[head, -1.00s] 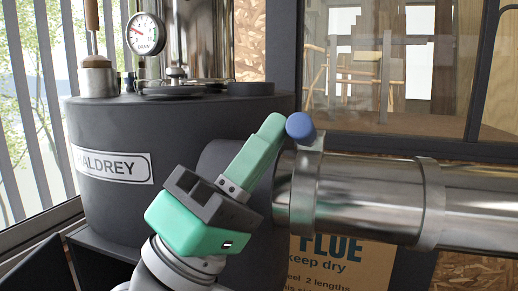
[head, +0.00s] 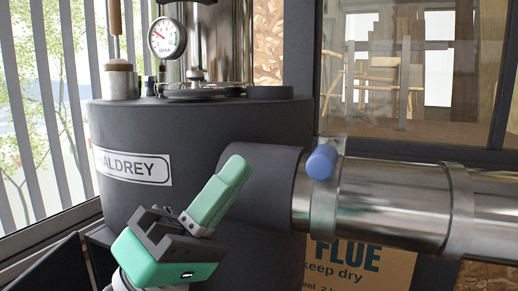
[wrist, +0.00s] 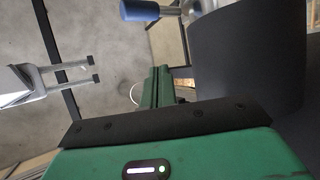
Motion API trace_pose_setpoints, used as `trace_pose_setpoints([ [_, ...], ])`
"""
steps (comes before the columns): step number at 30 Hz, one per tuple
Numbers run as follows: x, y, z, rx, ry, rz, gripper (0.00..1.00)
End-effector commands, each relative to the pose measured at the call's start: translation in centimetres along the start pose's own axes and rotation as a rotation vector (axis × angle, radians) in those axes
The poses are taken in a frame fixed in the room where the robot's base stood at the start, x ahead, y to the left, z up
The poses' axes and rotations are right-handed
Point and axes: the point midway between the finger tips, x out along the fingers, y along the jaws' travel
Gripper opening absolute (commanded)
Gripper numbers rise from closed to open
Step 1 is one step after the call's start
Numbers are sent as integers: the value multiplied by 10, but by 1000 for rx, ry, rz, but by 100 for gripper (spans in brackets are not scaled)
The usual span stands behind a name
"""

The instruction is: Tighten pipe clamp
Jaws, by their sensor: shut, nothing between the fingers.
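The pipe clamp (head: 325,205) is a metal band around the steel flue pipe, close to the dark stub of the roaster. Its blue knob (head: 321,161) sits at the top front of the band. The knob also shows at the top of the wrist view (wrist: 139,10). My gripper (head: 236,170) is green with a dark grey body and points up and right. It is shut and empty, left of the knob and clear of it, in front of the stub. In the wrist view the closed fingers (wrist: 158,80) are near the centre. The band's far side is hidden.
The dark roaster drum (head: 210,125) with its name label stands behind my gripper. A second band (head: 459,212) circles the pipe farther right. A cardboard flue box (head: 365,262) is below the pipe. A gauge (head: 167,38) stands on top.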

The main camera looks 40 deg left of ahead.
Motion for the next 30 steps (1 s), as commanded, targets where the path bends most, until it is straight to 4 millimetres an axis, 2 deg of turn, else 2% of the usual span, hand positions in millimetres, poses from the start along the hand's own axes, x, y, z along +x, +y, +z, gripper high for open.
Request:
trace_pose_setpoints([
  [3, -18, -8, 0, 0, 1, -1, 0],
  [8, -29, -11, -1, 1, 0, 1, 0],
  [30, -30, -11, -1, 1, 0, 1, 0],
])
